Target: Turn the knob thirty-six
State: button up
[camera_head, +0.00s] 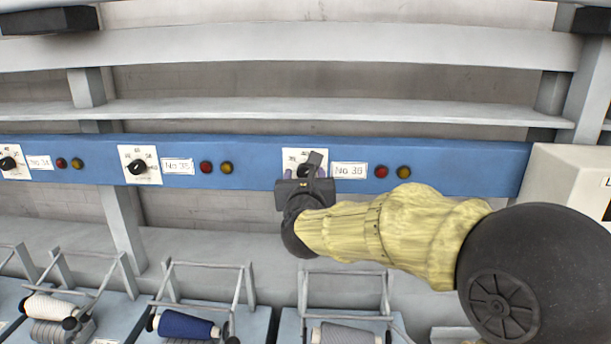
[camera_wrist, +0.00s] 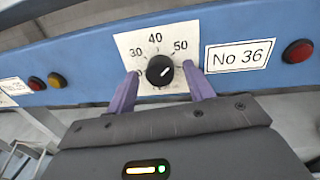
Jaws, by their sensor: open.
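The knob thirty-six (camera_wrist: 160,70) is a round black dial with a white pointer mark, on a white scale plate (camera_wrist: 136,45) marked 30, 40 and 50. Its mark points to the upper right. The label "No 36" (camera_wrist: 238,55) is to its right. In the head view, the knob (camera_head: 304,171) is partly hidden behind my gripper. My gripper (camera_wrist: 160,88) is open, with one purple finger on each side of the knob. Gaps show between the fingers and the knob, and I cannot tell how far the tips reach along it. In the head view my gripper (camera_head: 304,174) is at the blue rail.
The blue rail (camera_head: 255,170) also bears knob thirty-five (camera_head: 137,167) and another knob (camera_head: 8,163) farther left. Red (camera_head: 381,172) and yellow (camera_head: 404,172) buttons sit right of the No 36 label. Spools (camera_head: 186,325) and wire frames (camera_head: 205,265) stand below. A pale box (camera_head: 565,185) closes the right end.

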jog(key=c, duration=1)
